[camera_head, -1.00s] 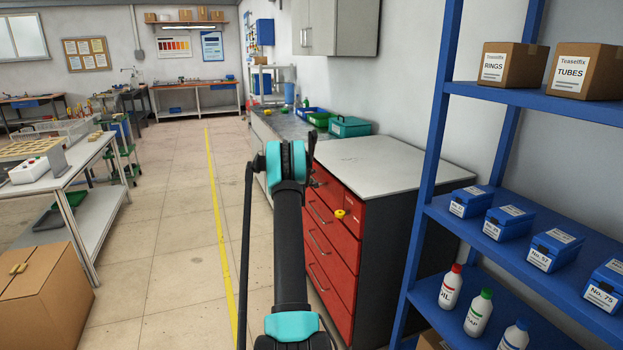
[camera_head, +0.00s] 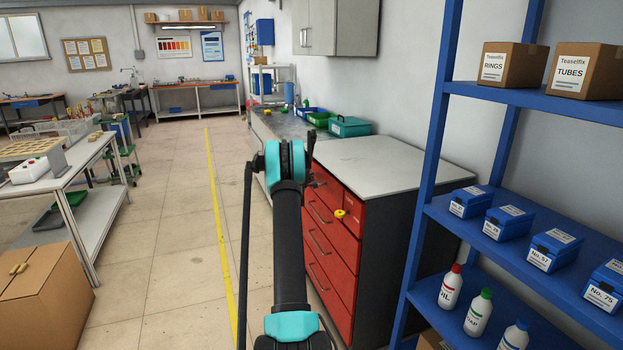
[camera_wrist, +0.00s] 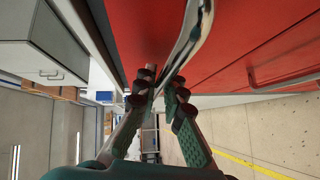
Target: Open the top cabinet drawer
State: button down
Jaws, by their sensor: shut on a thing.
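The red drawer cabinet (camera_head: 386,160) with a light grey top stands right of centre in the head view. Its top drawer (camera_head: 328,188) is partly hidden behind my arm. In the wrist view, a curved metal bar handle (camera_wrist: 186,45) runs along a red drawer front (camera_wrist: 235,45). My gripper (camera_wrist: 162,88) has its two dark green padded fingers closed on this handle. In the head view the fingers are mostly hidden by my arm. I cannot tell from these views whether the drawer is out of the cabinet at all.
A yellow knob-like piece (camera_head: 341,214) sits on the cabinet front. A blue shelf rack (camera_head: 433,150) with boxes and bottles stands close on the right. A cardboard box (camera_head: 45,300) lies at lower left. The floor left of the cabinet is clear.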

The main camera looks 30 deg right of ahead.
jog(key=w+a, duration=0.4)
jog(key=a, duration=1.2)
jog(key=w+a, duration=0.4)
jog(key=a, duration=1.3)
jog(key=c, duration=1.6)
grip_release()
jog(key=v, duration=1.2)
jog(key=shift+s, duration=0.1)
